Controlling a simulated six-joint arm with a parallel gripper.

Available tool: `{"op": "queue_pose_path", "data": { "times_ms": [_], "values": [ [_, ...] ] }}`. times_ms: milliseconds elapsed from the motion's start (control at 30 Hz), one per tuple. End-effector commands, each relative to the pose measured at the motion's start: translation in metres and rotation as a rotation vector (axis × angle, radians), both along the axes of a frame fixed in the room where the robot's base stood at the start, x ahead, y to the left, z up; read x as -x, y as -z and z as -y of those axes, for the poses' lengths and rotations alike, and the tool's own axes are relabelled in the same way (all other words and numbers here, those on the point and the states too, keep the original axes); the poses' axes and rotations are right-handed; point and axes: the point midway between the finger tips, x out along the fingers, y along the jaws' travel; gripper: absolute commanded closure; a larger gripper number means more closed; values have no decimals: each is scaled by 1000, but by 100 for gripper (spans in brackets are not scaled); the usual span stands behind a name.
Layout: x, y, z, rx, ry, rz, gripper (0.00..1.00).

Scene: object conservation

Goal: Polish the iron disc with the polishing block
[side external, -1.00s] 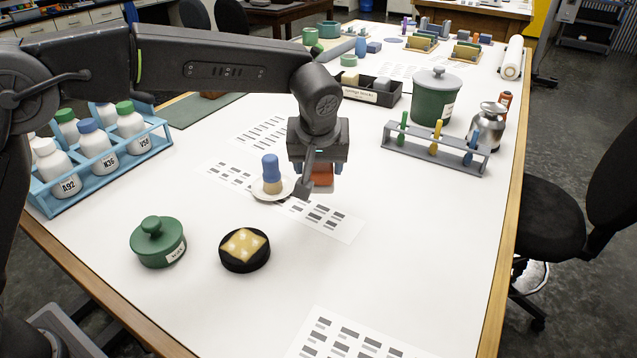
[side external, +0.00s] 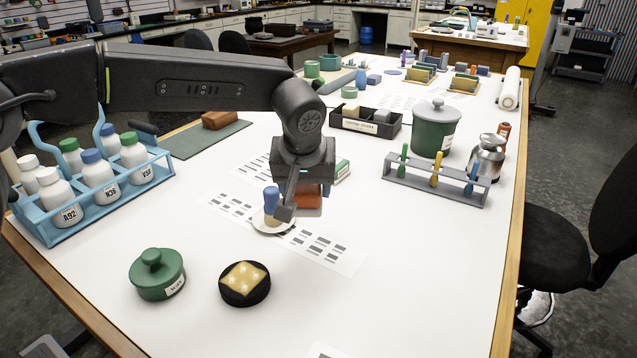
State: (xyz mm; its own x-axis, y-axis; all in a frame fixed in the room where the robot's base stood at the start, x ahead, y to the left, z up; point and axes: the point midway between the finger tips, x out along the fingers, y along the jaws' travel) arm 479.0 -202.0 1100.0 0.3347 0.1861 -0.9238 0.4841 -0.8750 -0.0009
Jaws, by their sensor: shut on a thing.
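My gripper (side external: 298,203) points down over the middle of the table, shut on an orange-brown block (side external: 311,191), which I take for the polishing block. The near finger hides part of it. A thin grey edge shows under the block; I cannot tell whether this is the iron disc or whether they touch. A round black piece (side external: 245,292) with a yellow, white-spotted pad (side external: 244,277) on top lies nearer the front.
A green lidded pot (side external: 157,273) stands front left, a blue bottle rack (side external: 150,190) at left. A grey rack (side external: 438,187) and green canister (side external: 434,130) stand right. The front right is mostly clear.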

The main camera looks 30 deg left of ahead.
Motion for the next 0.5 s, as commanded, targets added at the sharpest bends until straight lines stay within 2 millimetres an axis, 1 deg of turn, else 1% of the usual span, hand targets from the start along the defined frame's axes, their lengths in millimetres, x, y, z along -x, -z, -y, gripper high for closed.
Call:
{"op": "queue_pose_path", "data": {
  "times_ms": [33, 100, 300, 400, 500],
  "values": [
    [12, -5, -8, 1, -1, 4, 58],
    [30, -8, -19, 0, -2, 4, 58],
    [85, -9, -49, 0, -1, 5, 58],
    [107, -5, -60, 1, 0, 3, 58],
    [123, -2, -68, 1, 0, 3, 58]
  ]
}}
